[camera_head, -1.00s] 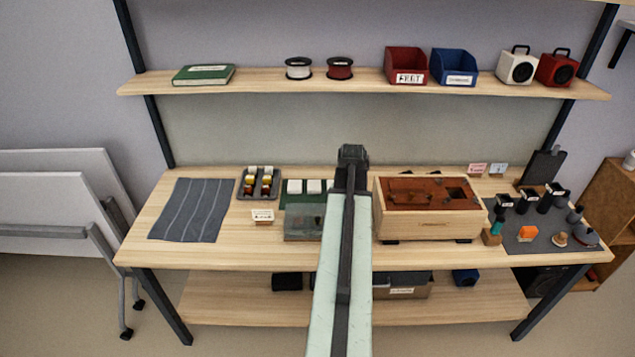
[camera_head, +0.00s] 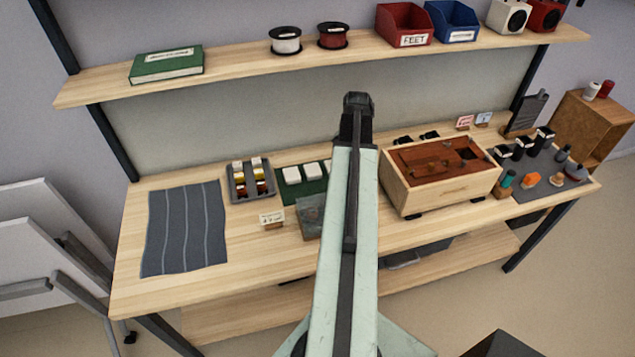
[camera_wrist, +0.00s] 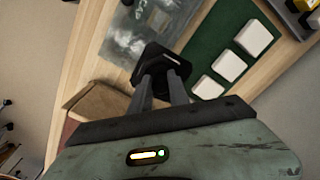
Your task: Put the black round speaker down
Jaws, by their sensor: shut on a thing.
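My gripper (camera_wrist: 165,88) is shut on a small black thing, the black speaker (camera_wrist: 158,64), in the wrist view. Its outline looks angular from here and a small pale mark shows on its face; its full shape cannot be made out. The fingers hold it above the table, near a clear grey plate and a green board. In the head view my gripper (camera_head: 357,112) is over the middle of the workbench (camera_head: 250,255), and the held thing cannot be told apart from the dark gripper.
A striped dark mat (camera_head: 185,228) lies at the left. A parts tray (camera_head: 251,182), green board (camera_head: 289,196) and clear plate (camera_head: 310,217) lie mid-table. A wooden box (camera_head: 440,182) stands right of my arm, with a crowded grey mat (camera_head: 540,188) beyond. Bare wood shows along the front left.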

